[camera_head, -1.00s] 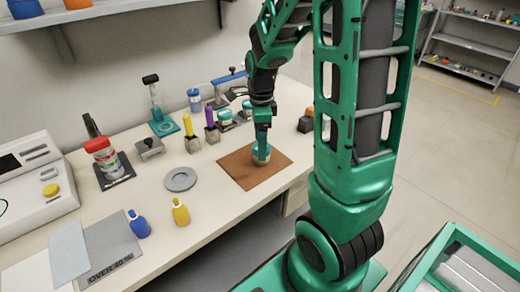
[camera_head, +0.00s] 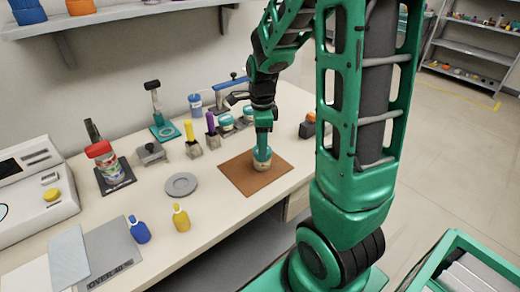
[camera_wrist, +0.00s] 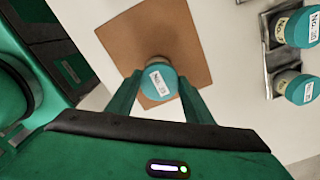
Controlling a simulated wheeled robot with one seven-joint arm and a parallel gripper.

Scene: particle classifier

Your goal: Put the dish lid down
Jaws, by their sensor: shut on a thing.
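The dish lid (camera_wrist: 158,82) is teal with a white label in the wrist view. My gripper (camera_head: 262,148) points down over the brown mat (camera_head: 235,183) and is shut on the lid, with one finger at each side of it. In the wrist view my gripper (camera_wrist: 160,88) also has the lid between its fingertips, and the brown mat (camera_wrist: 190,30) lies below. A pale dish body shows just beyond the lid. In the head view the teal-and-pale dish (camera_head: 262,165) stands at the mat's right part; I cannot tell whether the lid touches the dish.
A grey round plate (camera_head: 181,185) lies left of the mat. Other teal-lidded dishes (camera_wrist: 292,28) sit in metal holders beyond the mat. The mat's left part is clear.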

